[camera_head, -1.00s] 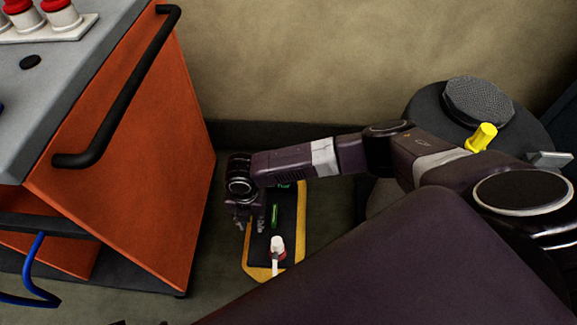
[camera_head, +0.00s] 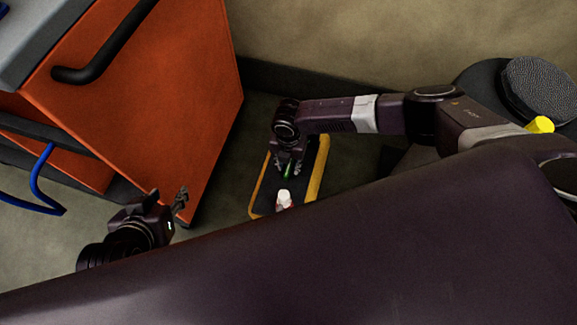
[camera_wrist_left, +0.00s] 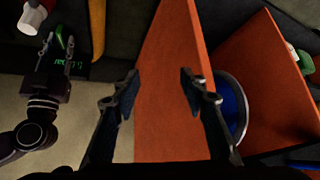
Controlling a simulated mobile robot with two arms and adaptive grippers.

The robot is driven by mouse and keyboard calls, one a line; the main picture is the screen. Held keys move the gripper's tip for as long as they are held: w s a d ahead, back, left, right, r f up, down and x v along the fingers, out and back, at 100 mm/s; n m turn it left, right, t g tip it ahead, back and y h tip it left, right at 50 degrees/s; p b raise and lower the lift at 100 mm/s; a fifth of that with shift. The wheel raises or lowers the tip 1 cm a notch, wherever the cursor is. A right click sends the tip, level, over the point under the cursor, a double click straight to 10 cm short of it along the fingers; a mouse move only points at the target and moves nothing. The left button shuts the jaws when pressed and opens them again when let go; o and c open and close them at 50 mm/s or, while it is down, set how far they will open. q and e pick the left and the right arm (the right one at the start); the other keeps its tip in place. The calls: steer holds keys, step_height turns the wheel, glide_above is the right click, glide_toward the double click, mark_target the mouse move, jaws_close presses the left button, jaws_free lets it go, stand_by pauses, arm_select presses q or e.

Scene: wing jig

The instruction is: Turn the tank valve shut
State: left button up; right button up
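I cannot make out a tank valve for certain in either view. My left gripper (camera_head: 181,204) is at the lower left in the head view, beside the orange cabinet (camera_head: 150,110). In the left wrist view its fingers (camera_wrist_left: 158,88) are wide apart and empty, in front of the orange panel (camera_wrist_left: 168,95). My right gripper (camera_head: 288,168) points down over a floor tray; in the left wrist view (camera_wrist_left: 57,46) its fingers are spread on either side of a green item (camera_wrist_left: 64,38), which appears untouched.
The dark tray with yellow edges (camera_head: 319,165) also holds a white-and-red item (camera_head: 284,199). A blue round thing (camera_wrist_left: 232,108) with a pale rim shows behind the orange panel. A blue hose (camera_head: 38,180) hangs at left. A yellow item (camera_head: 540,125) is at right.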

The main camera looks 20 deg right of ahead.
steer(key=shift+f, duration=0.4)
arm_select(q)
steer(key=shift+w+d+r+t, duration=0.3)
steer(key=shift+w+r+t, duration=0.25)
steer(key=shift+w, duration=0.25)
arm_select(e)
steer(key=shift+c, duration=0.2)
jaws_close()
